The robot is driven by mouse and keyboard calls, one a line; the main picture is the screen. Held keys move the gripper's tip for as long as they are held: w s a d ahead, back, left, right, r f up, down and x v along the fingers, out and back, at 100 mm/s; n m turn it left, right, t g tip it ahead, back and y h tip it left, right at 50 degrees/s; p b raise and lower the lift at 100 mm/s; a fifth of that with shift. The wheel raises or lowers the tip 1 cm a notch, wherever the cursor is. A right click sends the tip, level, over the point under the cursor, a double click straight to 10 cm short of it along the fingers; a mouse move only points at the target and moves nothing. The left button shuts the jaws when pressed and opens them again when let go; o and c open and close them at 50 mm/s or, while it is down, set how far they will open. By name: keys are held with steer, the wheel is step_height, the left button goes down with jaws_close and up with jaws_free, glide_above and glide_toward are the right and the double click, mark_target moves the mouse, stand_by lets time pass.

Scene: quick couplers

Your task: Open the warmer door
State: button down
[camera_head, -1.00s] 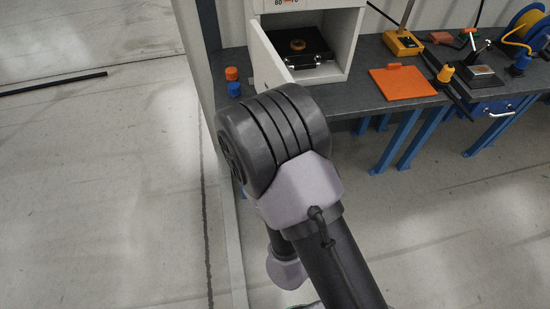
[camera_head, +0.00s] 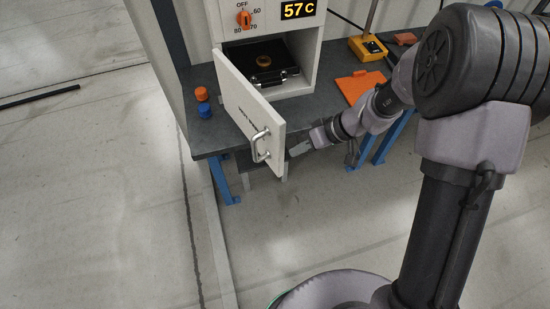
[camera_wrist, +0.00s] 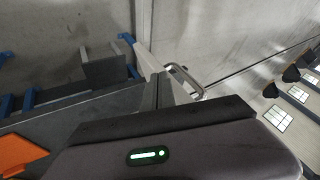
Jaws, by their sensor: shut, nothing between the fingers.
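The warmer (camera_head: 318,50) is a white box with its door (camera_head: 240,95) standing well open, hinged on the left. The door's metal handle (camera_head: 260,146) is near its free edge, on the outer face; the wrist view also shows the handle (camera_wrist: 184,80) and the door's pale edge (camera_wrist: 146,54). Inside the warmer is a black case (camera_head: 263,68) with an orange-brown ring on top. My gripper (camera_head: 292,152) is shut and empty, right of the door's free edge, on its inner side. Its fingertips (camera_wrist: 159,77) are close to the door; contact cannot be told.
The grey bench (camera_head: 203,137) carries orange and blue caps (camera_head: 203,102) left of the warmer. An orange plate (camera_head: 360,87) and a yellow device (camera_head: 368,47) are to the right. The warmer's display (camera_head: 298,10) reads 57 C.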

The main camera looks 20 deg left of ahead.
mark_target(279, 160)
steer(key=x, duration=0.4)
steer(key=shift+s+b, duration=0.1)
steer(key=shift+b, duration=0.2)
steer(key=a, duration=0.1)
steer(key=s, duration=0.1)
steer(key=s+a, duration=0.1)
steer(key=shift+a+f, duration=0.25)
steer(key=shift+a, duration=0.1)
steer(key=shift+s+a, duration=0.25)
steer(key=shift+a, duration=0.05)
steer(key=shift+a+r, duration=0.1)
steer(key=shift+a, duration=0.1)
steer(key=s+a+m+t+b, duration=0.1)
steer(key=s+a+b, duration=0.5)
steer(key=a+b, duration=0.2)
steer(key=shift+f+m, duration=0.2)
steer(key=shift+m, duration=0.1)
